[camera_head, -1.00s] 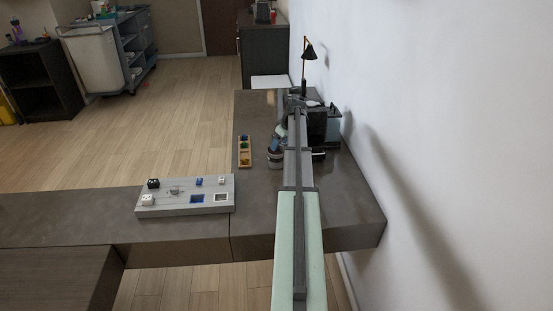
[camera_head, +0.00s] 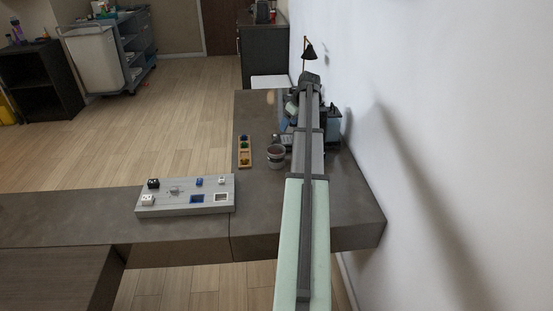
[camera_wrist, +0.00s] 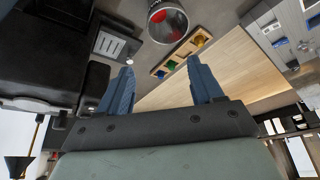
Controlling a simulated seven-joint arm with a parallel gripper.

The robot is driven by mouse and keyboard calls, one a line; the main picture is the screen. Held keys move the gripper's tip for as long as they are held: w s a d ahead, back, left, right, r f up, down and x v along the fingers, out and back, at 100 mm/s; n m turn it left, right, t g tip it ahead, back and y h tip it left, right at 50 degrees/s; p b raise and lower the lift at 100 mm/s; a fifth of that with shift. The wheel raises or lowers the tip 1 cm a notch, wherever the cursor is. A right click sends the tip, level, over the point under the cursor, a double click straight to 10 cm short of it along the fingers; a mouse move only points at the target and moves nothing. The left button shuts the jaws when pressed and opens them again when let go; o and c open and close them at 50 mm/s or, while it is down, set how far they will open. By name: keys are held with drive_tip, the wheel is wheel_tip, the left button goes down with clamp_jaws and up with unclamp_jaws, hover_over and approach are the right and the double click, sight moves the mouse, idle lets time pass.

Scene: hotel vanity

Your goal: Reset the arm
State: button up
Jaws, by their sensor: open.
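My gripper shows in the wrist view (camera_wrist: 160,88) with its two blue fingers spread apart and nothing between them. The wrist view looks from above the counter, with the fingers pointing toward a wooden tray and a round metal cup, both apart from the fingers.
A wooden tray with coloured pieces (camera_head: 239,153) and a metal cup (camera_head: 276,156) stand left of my arm. A grey board with switches and sockets (camera_head: 186,208) lies nearer. A black lamp (camera_head: 308,51) and dark appliances stand at the back. A white wall (camera_head: 450,120) bounds the right.

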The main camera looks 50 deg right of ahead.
drive_tip(key=shift+s+r, duration=0.25)
drive_tip(key=shift+r, duration=0.3)
